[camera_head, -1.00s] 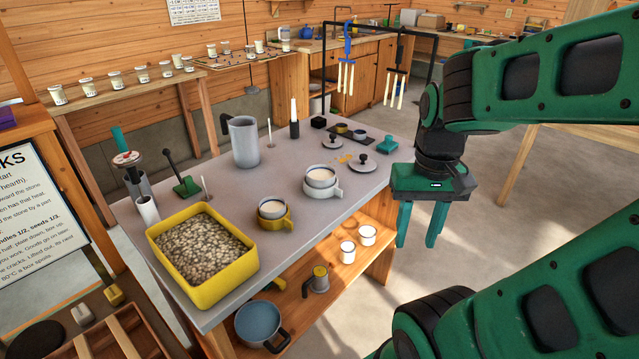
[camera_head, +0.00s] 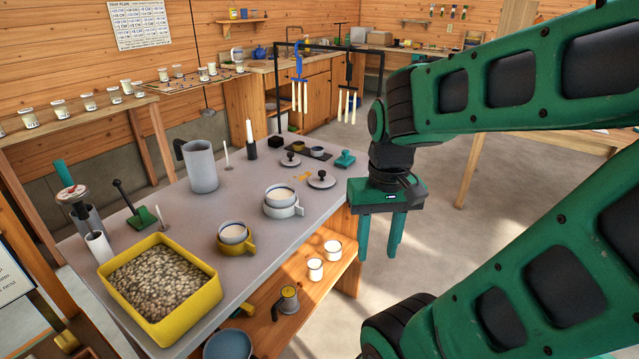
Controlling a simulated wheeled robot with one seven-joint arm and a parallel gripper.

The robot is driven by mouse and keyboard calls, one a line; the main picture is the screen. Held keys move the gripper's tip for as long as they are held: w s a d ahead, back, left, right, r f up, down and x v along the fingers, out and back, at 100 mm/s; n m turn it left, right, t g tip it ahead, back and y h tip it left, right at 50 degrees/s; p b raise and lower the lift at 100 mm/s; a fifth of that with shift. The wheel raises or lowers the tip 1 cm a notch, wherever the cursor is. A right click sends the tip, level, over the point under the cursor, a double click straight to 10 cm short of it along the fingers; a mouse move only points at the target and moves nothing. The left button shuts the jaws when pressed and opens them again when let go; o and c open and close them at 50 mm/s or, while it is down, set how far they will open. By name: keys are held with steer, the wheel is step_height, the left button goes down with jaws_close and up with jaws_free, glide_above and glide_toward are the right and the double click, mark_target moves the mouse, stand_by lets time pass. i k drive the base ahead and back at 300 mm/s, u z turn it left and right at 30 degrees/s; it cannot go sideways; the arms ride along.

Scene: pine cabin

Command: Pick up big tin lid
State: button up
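Two grey lids with dark knobs lie on the grey tabletop. The larger-looking lid (camera_head: 321,181) is near the table's right edge, and the smaller-looking lid (camera_head: 290,161) is just behind it to the left. My gripper (camera_head: 380,255) points down beyond the table's right edge, to the right of the larger lid and apart from it. Its two green fingers are spread with nothing between them.
A grey pot (camera_head: 284,210) with a cream filling stands left of the larger lid. A green object (camera_head: 345,159) sits behind it near the table edge. A black rack (camera_head: 327,44) with hanging candles stands behind. A yellow bin (camera_head: 215,297) fills the front left.

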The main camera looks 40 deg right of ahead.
mark_target(321, 180)
steer(key=k, duration=0.6)
steer(key=z, duration=0.2)
steer(key=i, duration=1.35)
steer(key=z, duration=0.7)
